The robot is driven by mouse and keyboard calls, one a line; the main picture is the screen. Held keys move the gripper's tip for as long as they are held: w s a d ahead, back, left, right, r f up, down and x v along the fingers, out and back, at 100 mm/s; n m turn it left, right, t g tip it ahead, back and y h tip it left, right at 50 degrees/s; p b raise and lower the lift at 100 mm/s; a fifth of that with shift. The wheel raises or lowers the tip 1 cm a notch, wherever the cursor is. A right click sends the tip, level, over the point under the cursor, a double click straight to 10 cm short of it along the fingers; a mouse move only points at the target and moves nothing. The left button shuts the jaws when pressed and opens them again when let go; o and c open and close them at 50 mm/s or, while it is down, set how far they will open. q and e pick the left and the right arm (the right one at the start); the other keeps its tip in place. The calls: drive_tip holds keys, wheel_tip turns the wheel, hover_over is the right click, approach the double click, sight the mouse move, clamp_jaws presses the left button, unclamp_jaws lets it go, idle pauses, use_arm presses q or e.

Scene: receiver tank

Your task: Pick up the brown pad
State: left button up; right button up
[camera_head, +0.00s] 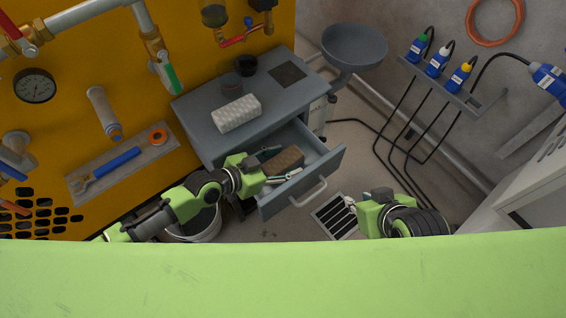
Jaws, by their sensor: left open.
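The brown pad (285,161) is a rough block lying in the open drawer (326,164) of the grey cabinet. My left gripper (258,174) is open at the drawer's left side, just left of the pad. Its fingers are partly hidden by its own body, and I cannot tell whether it touches the pad. The gripper covers the left part of the drawer. My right gripper (368,213) is right of the drawer, over the floor and away from the pad; its finger opening is not clear.
Teal-handled tools (284,176) lie beside the pad. The cabinet top (200,101) holds a white textured block (237,113), dark cups and a dark flat square (288,74). A bucket (196,226) stands below my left arm.

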use_arm(q)
drive_tip(key=c, duration=1.3)
drive_tip(key=shift+r, duration=0.1)
